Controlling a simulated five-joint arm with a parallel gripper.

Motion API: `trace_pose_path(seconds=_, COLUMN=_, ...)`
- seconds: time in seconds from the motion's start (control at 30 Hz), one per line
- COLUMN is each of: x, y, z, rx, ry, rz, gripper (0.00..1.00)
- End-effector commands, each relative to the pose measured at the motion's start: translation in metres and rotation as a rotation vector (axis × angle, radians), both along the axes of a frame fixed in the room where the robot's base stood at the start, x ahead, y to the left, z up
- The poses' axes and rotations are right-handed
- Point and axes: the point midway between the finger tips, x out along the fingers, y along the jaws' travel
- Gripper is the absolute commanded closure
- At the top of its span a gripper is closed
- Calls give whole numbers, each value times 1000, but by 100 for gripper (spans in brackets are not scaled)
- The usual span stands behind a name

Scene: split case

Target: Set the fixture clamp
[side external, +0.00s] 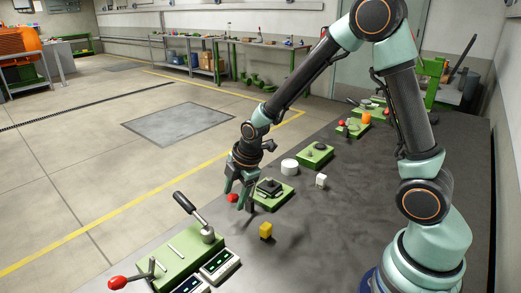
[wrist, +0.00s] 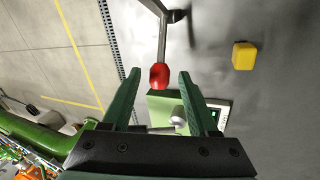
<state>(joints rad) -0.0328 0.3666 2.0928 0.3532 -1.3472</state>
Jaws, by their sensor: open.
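The fixture clamp's lever shows in the wrist view as a bent grey arm (wrist: 163,38) ending in a red knob (wrist: 159,76). In the side view the red knob (side external: 232,198) is between or just beside my fingers, and a green fixture base (side external: 273,194) with a dark top stands close to its right. My gripper (side external: 239,204) is open and points down there. In the wrist view the knob lies in the gap between the fingertips (wrist: 160,74), with no clear contact. My gripper partly hides the clamp in the side view.
A yellow block (side external: 265,230) stands on the dark table in front of the fixture. A green panel (side external: 182,255) with levers and display boxes (side external: 220,265) is at the front left. A white cylinder (side external: 289,166), a white block (side external: 321,181) and another green fixture (side external: 316,155) stand behind.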

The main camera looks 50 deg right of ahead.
Motion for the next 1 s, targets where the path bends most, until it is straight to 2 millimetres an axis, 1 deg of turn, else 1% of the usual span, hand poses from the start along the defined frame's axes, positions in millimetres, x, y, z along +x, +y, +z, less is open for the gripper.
trace_pose_path(seconds=0.23, x=0, y=0, z=0, rx=0, ry=-1, rz=0, gripper=40)
trace_pose_path(seconds=0.27, x=0, y=0, z=0, rx=0, ry=-1, rz=0, gripper=52)
trace_pose_path(seconds=0.3, x=0, y=0, z=0, rx=0, ry=-1, rz=0, gripper=67)
trace_pose_path(seconds=0.4, x=0, y=0, z=0, rx=0, ry=0, rz=0, gripper=100)
trace_pose_path(seconds=1.0, x=0, y=0, z=0, rx=0, ry=2, rz=0, gripper=100)
